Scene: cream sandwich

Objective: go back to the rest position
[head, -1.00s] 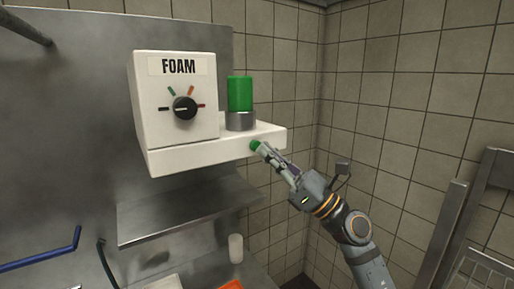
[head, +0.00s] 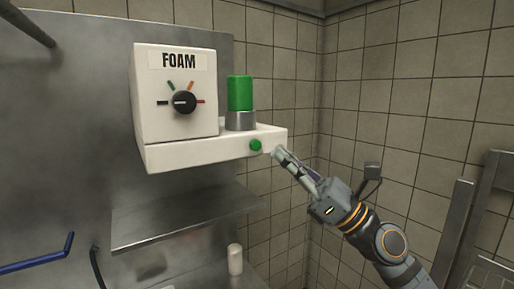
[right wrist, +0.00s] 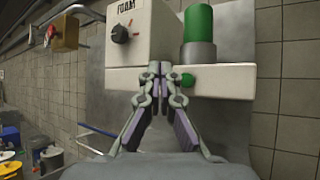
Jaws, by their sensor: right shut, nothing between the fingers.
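My right gripper (head: 278,153) is shut and empty, its tips just right of the green button (head: 255,145) on the front of the white FOAM machine (head: 178,92). A small gap shows between the tips and the button in the head view. In the right wrist view the shut fingertips (right wrist: 157,68) are in front of the machine's white ledge (right wrist: 222,82), left of the green button (right wrist: 187,80). A green cylinder (head: 240,93) stands upright in a grey metal collar on the ledge. My left gripper is not in view.
A metal shelf (head: 185,217) is below the machine, with a white cylinder (head: 235,259) under it. A blue bar (head: 40,258) is at the lower left. A metal rack (head: 490,225) stands at the right. Tiled walls close the corner; the space before them is open.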

